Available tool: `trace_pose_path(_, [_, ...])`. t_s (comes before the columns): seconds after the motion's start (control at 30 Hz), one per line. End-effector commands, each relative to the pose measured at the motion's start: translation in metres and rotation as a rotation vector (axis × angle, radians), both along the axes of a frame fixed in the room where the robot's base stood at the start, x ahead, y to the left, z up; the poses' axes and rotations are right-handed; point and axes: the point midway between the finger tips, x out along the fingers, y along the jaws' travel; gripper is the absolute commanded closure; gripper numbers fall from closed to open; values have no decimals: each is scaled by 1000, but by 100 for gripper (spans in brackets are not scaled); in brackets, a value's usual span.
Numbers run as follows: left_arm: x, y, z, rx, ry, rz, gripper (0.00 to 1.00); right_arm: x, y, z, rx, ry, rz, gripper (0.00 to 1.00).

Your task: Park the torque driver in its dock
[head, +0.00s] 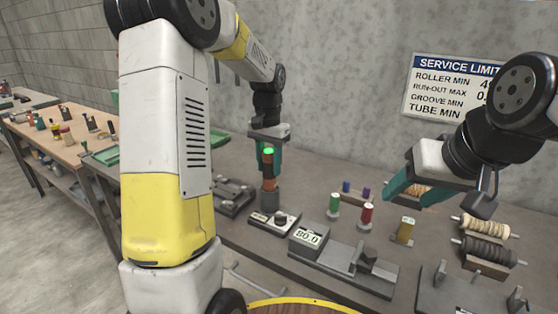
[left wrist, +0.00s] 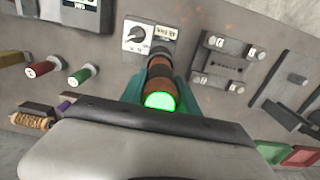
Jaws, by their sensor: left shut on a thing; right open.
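The torque driver (head: 269,172) has a brown-orange body with a glowing green end on top. My left gripper (head: 267,160) is shut on it and holds it roughly upright over the bench. In the left wrist view the driver (left wrist: 161,88) sits between the teal fingers, green end toward the camera. A dark grey cylindrical piece (head: 269,199) stands directly below the driver, beside a small dial unit (head: 275,222); I cannot tell whether it is the dock or how deep the driver sits in it. My right gripper (head: 412,190) is open and empty over the bench's right side.
A display unit reading 80.0 (head: 309,237) stands right of the dial unit. A dark fixture (head: 232,195) lies to the left. Rollers (head: 487,250) lie at right. A service limits sign (head: 450,85) hangs on the wall.

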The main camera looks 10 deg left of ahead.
Motion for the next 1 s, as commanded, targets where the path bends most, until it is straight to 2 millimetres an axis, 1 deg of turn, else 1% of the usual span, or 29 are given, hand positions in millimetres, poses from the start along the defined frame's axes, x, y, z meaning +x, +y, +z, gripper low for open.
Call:
trace_pose_path(0.77, [1,0,-8,0,-2,0,100,0,0,0,0,0,0,44])
trace_pose_path(0.8, [1,0,-8,0,-2,0,61,0,0,0,0,0,0,44])
trace_pose_path(0.87, [0,0,-8,0,-2,0,49,0,0,0,0,0,0,44])
trace_pose_path(0.9, [0,0,-8,0,-2,0,41,0,0,0,0,0,0,44])
trace_pose_path(0.93, [0,0,-8,-1,-2,0,37,0,0,0,0,0,0,44])
trace_pose_path(1.0, [0,0,-9,-1,-2,0,37,0,0,0,0,0,0,44])
